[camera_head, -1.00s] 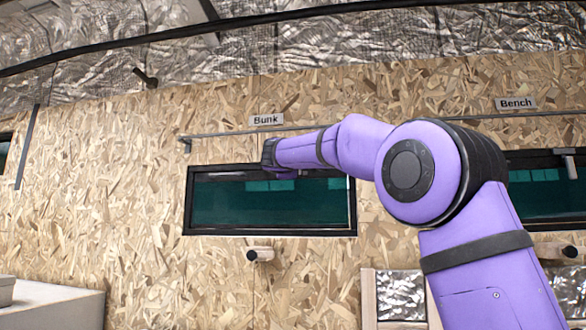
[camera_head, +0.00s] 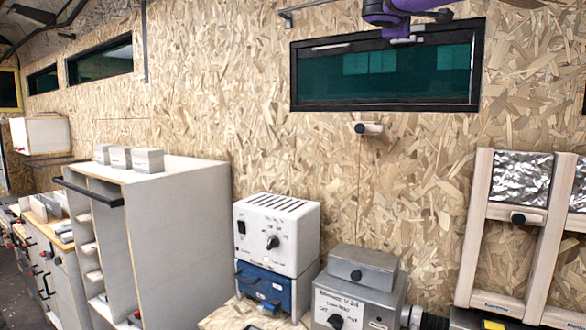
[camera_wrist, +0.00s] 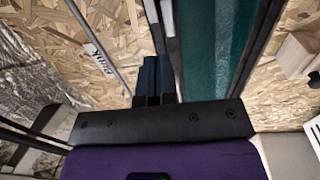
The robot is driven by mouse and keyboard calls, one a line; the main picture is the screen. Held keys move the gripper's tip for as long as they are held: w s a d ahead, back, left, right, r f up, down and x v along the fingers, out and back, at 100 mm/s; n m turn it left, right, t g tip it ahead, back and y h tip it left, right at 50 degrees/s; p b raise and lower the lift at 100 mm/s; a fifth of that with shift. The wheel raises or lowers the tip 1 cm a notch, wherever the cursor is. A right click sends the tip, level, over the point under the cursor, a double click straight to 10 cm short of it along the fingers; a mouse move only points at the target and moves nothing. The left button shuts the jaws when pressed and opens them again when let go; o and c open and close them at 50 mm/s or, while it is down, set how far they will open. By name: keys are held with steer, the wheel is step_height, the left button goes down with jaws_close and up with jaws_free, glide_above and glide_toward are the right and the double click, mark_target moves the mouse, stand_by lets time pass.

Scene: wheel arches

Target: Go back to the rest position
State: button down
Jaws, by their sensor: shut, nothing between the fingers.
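My gripper (camera_wrist: 156,80) is shut and empty in the wrist view, its two dark fingers together. It is close to the dark-framed window (camera_wrist: 216,45) with green glass, beside its frame. I cannot tell whether it touches the frame. The same window (camera_head: 385,75) is at the upper right in the head view. Part of my purple arm shows at the top edge there, above the window, and the rest of the arm is cut off.
A "Bunk" label (camera_wrist: 100,58) and a thin rail (camera_wrist: 95,38) are left of my gripper. Below the window are a peg (camera_head: 368,128), a white box (camera_head: 277,232) and a grey machine (camera_head: 358,290). A white cabinet (camera_head: 175,240) stands at left.

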steer(key=s+d+f+m+g+y, duration=0.2)
steer(key=s+f+m+g, duration=0.1)
steer(key=s+f, duration=0.65)
steer(key=s+d+f+m+g+y, duration=0.2)
steer(key=s+d+f+g+y, duration=0.1)
steer(key=s+f, duration=0.65)
steer(key=s+a+f+m+g+y, duration=0.2)
steer(key=s+a+f+y, duration=0.1)
steer(key=s+f, duration=0.7)
steer(key=s+a+f+m+g+y, duration=0.2)
steer(key=s+a+f+m+y, duration=0.1)
steer(key=s+f, duration=0.7)
step_height(320, 180, down, 2)
steer(key=shift+s+a+f+m, duration=0.2)
steer(key=shift+f+m, duration=0.05)
steer(key=shift+m, duration=0.05)
